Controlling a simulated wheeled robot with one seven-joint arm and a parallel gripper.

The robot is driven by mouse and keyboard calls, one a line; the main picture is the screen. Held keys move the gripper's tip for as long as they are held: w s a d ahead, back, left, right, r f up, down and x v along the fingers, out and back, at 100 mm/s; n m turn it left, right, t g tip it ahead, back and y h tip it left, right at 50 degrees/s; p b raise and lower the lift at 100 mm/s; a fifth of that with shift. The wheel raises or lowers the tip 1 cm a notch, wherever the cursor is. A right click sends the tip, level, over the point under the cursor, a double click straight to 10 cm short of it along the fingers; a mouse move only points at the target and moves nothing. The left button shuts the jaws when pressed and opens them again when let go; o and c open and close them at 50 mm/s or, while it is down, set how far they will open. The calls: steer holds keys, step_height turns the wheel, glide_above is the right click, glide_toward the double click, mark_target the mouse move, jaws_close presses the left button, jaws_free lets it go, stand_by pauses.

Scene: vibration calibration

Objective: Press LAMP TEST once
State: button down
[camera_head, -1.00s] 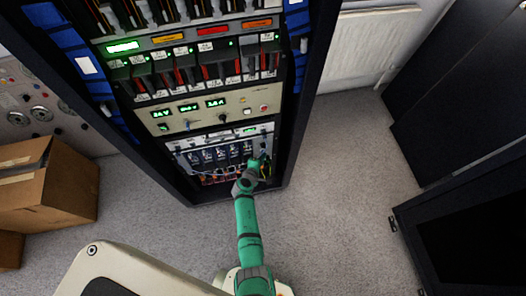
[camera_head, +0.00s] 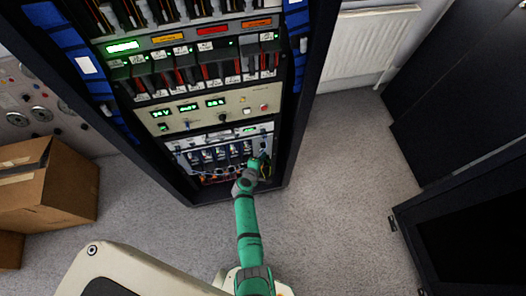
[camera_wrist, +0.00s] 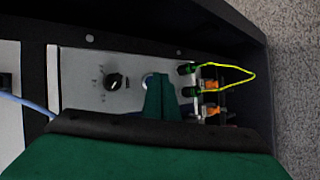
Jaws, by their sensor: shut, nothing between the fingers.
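In the wrist view, my gripper (camera_wrist: 161,84) is shut, its green fingers together over a light grey panel (camera_wrist: 80,62). No LAMP TEST label is readable, so I cannot tell if this is that button. A black knob (camera_wrist: 115,81) is to its left. In the head view, my gripper (camera_head: 263,158) is at the right part of the rack's lowest panel (camera_head: 173,146) and covers that part.
The rack's dark side wall (camera_wrist: 262,95) is close beyond. A cardboard box (camera_head: 55,185) stands left of the rack; grey floor (camera_head: 340,190) is clear at right.

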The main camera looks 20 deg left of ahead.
steer(key=shift+s+d, duration=0.2)
steer(key=shift+s, duration=0.2)
steer(key=shift+s+d, duration=0.75)
steer(key=shift+s, duration=0.25)
steer(key=shift+s+d, duration=0.7)
steer(key=shift+s, duration=0.25)
steer(key=shift+s+a, duration=0.1)
steer(key=shift+s, duration=0.1)
